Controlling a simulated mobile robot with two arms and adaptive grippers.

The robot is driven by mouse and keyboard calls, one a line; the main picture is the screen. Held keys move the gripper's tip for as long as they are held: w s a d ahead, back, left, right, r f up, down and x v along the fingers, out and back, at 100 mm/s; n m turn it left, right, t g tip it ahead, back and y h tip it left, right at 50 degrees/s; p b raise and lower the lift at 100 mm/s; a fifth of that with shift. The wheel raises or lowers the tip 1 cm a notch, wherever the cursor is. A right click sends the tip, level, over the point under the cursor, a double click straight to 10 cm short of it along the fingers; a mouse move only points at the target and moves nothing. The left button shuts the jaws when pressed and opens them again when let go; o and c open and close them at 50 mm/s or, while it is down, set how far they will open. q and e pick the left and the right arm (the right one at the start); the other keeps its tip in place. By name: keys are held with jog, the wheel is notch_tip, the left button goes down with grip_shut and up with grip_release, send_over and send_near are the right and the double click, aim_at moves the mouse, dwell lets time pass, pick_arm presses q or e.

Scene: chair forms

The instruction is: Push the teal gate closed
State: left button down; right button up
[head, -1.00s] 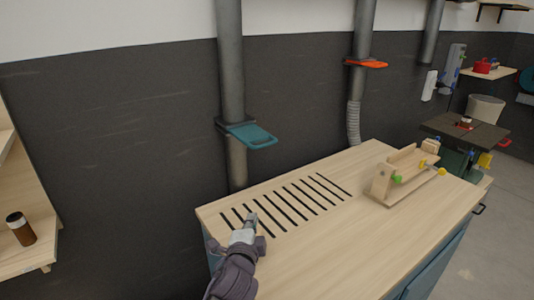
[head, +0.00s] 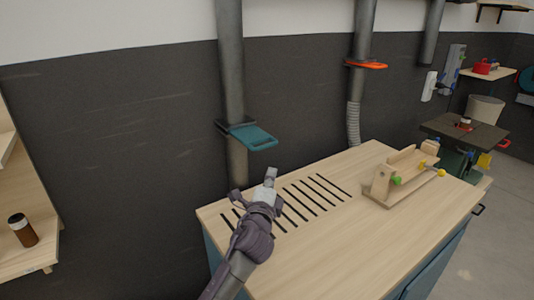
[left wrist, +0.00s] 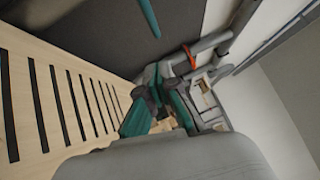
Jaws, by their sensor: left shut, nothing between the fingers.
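The teal gate (head: 254,137) is a flat plate with a handle slot, sticking out to the right from the grey vertical duct pipe (head: 232,90) in the head view. A teal strip, likely the gate's edge, shows at the top of the left wrist view (left wrist: 149,17). My left gripper (head: 271,175) is shut and empty, below and slightly right of the gate, above the slotted bench top. It is apart from the gate. In the left wrist view its fingers (left wrist: 150,110) show near the middle. My right gripper is in neither view.
The wooden bench (head: 330,250) has black slots under my left arm. A wooden jig (head: 400,178) with green and yellow knobs sits at its right. An orange gate (head: 368,65) is on another pipe. A shelf with a brown jar (head: 22,230) stands at left.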

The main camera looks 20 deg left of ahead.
pick_arm(q)
jog(key=w+a+r+p, duration=0.1)
jog(key=w+a, duration=0.2)
jog(key=w, duration=0.5)
jog(key=shift+w+a+r+p, duration=0.2)
jog(key=shift+a+r+p, duration=0.05)
jog(key=shift+a+p, duration=0.15)
